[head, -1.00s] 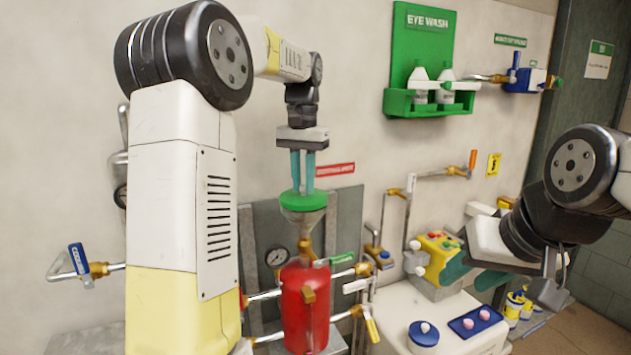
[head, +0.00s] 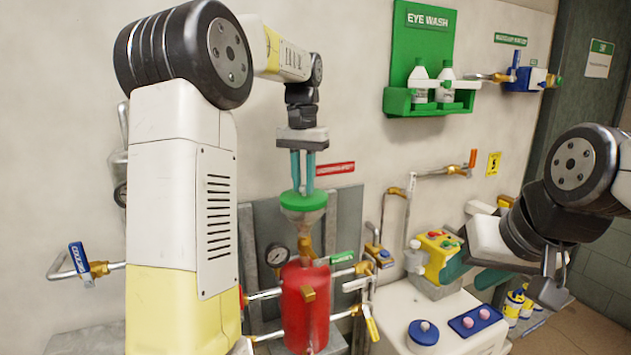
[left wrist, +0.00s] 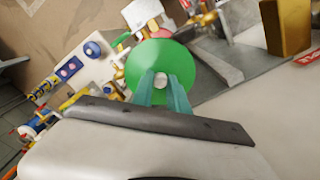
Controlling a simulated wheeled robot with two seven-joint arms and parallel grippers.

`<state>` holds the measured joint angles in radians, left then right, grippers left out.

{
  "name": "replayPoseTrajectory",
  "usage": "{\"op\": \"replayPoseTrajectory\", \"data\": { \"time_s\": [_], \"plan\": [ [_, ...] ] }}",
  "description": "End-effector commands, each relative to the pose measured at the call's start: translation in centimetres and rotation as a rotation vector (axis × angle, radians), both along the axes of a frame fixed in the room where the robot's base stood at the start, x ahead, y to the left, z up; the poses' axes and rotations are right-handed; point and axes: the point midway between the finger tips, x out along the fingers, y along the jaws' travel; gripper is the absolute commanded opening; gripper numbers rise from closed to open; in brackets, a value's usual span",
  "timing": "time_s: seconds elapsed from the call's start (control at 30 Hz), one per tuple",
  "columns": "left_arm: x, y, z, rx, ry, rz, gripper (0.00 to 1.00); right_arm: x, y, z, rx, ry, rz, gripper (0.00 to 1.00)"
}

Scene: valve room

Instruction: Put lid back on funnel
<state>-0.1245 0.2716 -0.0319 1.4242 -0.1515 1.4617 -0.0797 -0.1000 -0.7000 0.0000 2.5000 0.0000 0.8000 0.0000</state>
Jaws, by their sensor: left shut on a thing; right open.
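The green lid (head: 304,200) sits at the top of the grey funnel (head: 303,218) above the red tank (head: 305,306). It looks level; whether it rests fully on the rim cannot be told. My left gripper (head: 303,190) points straight down and is shut on the lid's small knob. In the left wrist view the lid (left wrist: 162,70) is a round green disc with the pale knob (left wrist: 160,80) between the teal fingertips, and it hides the funnel. My right gripper (head: 470,268) is at the right, over the white cabinet near the yellow box, partly hidden by its own arm.
A pressure gauge (head: 277,256) and brass-fitted pipes surround the tank. The white cabinet (head: 400,300) carries a yellow button box (head: 438,250), a round blue piece (head: 423,333) and a blue plate (head: 475,320). The green eye wash shelf (head: 430,103) hangs on the wall.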

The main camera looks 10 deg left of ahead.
Motion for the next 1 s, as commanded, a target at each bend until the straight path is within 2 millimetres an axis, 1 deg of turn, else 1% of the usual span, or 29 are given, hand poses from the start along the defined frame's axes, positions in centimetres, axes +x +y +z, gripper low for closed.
{"op": "replayPoseTrajectory", "data": {
  "time_s": [0.27, 0.3, 0.37, 0.4, 0.63, 0.73, 0.77, 1.0],
  "plan": [
    [0.00, 0.01, -0.01, 0.000, 0.000, 0.000, 0.00, 0.00, 0.00, 0.00, 0.000, 0.000, 0.000, 0.43],
    [0.00, 0.01, -0.01, 0.000, 0.000, 0.000, 0.25, 0.00, 0.00, 0.00, 0.000, 0.000, 0.000, 0.43],
    [0.00, 0.01, -0.01, 0.000, 0.000, 0.000, 0.37, 0.00, 0.00, 0.00, 0.000, 0.000, 0.000, 0.43],
    [0.00, 0.00, -0.01, 0.000, 0.000, 0.000, 0.45, 0.00, 0.00, 0.00, 0.000, 0.000, 0.000, 0.43],
    [0.00, 0.00, -0.02, 0.000, 0.000, 0.000, 0.45, 0.00, 0.00, 0.00, 0.000, 0.000, 0.000, 0.43],
    [0.00, 0.00, -0.02, 0.000, 0.000, 0.000, 0.64, 0.00, 0.00, 0.00, 0.000, 0.000, 0.000, 0.43],
    [0.00, 0.00, -0.02, 0.000, 0.000, 0.000, 0.67, 0.00, 0.00, 0.00, 0.000, 0.000, 0.000, 0.43],
    [0.00, 0.00, -0.02, 0.000, 0.000, 0.000, 0.67, 0.00, 0.00, 0.00, 0.000, 0.000, 0.000, 0.43]
  ]
}}
